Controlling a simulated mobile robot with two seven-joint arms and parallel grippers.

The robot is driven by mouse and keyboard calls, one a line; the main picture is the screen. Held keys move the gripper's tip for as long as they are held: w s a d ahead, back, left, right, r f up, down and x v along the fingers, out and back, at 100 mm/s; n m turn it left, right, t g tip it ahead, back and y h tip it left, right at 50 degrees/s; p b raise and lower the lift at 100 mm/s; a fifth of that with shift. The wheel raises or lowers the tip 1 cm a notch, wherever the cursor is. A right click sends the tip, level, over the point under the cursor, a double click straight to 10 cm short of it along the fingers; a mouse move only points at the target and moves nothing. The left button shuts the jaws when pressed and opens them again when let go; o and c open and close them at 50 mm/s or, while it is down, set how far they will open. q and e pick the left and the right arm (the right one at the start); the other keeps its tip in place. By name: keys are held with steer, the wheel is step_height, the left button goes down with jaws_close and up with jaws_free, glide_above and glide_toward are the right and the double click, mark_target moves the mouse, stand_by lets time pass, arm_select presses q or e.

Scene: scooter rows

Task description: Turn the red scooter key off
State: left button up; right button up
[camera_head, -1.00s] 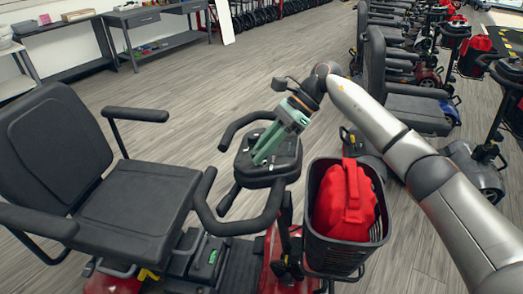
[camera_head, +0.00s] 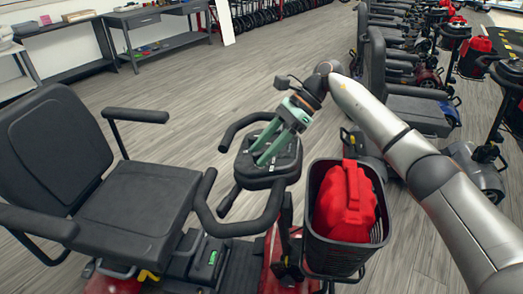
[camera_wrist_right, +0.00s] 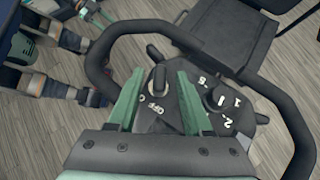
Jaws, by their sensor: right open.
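The red scooter (camera_head: 276,262) stands in the middle of the head view, with a black seat at left and a dark control console (camera_head: 268,172) between its looped handlebars. My right gripper (camera_head: 265,155) reaches down over the console with its green fingers apart. In the right wrist view the open fingers (camera_wrist_right: 157,95) stand on either side of the key (camera_wrist_right: 156,82), a dark knob near the "OFF" mark. I cannot tell whether they touch it. A second knob (camera_wrist_right: 213,97) with numbers around it sits to the right. My left gripper is not seen in the head view.
A black basket (camera_head: 347,254) with a red bag (camera_head: 345,203) hangs at the scooter's front, close to my right arm. More scooters stand in a row at right. Grey workbenches (camera_head: 150,20) are at the back left. The floor between is clear.

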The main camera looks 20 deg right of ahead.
steer(key=v, duration=1.2)
steer(key=shift+p, duration=0.3)
steer(key=shift+a, duration=0.1)
steer(key=shift+r, duration=0.1)
